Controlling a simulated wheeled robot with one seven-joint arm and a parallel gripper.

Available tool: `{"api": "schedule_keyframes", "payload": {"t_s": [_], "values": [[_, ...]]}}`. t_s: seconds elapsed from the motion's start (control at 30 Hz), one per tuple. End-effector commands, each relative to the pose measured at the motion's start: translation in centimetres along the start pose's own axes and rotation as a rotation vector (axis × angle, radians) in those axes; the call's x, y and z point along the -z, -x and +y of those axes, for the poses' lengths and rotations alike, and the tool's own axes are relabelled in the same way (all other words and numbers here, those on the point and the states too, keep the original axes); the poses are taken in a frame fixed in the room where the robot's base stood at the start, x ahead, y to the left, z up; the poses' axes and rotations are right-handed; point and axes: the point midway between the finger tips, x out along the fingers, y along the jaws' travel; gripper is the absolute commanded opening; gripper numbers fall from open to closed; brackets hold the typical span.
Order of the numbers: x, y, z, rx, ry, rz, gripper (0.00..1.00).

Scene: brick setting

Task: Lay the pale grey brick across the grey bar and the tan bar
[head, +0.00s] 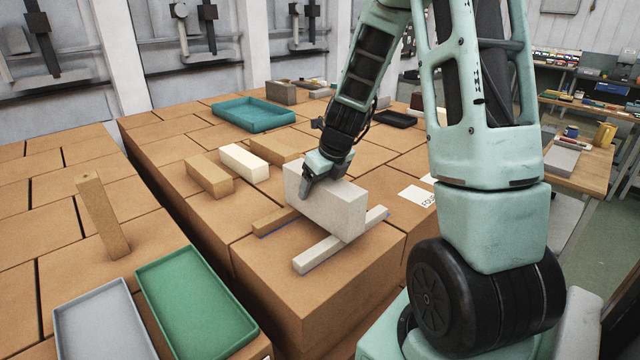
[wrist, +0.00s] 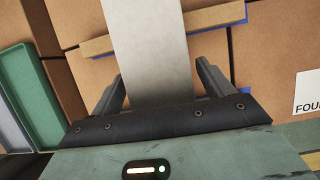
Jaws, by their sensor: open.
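The pale grey brick (head: 336,209) is a large block lying across the grey bar (head: 318,258) and the tan bar (head: 272,222) in the head view. It appears to rest on both, its far part hiding some of the tan bar. My gripper (head: 316,180) is at the brick's upper left part. In the wrist view my gripper (wrist: 161,72) is open, one finger on each side of the pale grey brick (wrist: 155,40), with gaps showing beside it. The tan bar (wrist: 98,46) crosses beneath the brick there, showing on both sides. The grey bar cannot be made out in the wrist view.
Blue marks edge both bars. A tan block (head: 209,175) and a cream block (head: 244,163) lie behind. A green tray (head: 178,268), a grey tray (head: 130,340) and an upright tan block (head: 102,215) are at left. A teal tray (head: 254,127) is farther back.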

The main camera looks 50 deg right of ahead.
Motion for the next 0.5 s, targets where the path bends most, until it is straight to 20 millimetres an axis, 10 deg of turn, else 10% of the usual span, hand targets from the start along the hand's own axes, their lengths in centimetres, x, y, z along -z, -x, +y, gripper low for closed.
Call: {"api": "schedule_keyframes", "payload": {"t_s": [0.5], "values": [[-0.3,10.2,0.0,0.001,0.001,-0.005,0.80]]}}
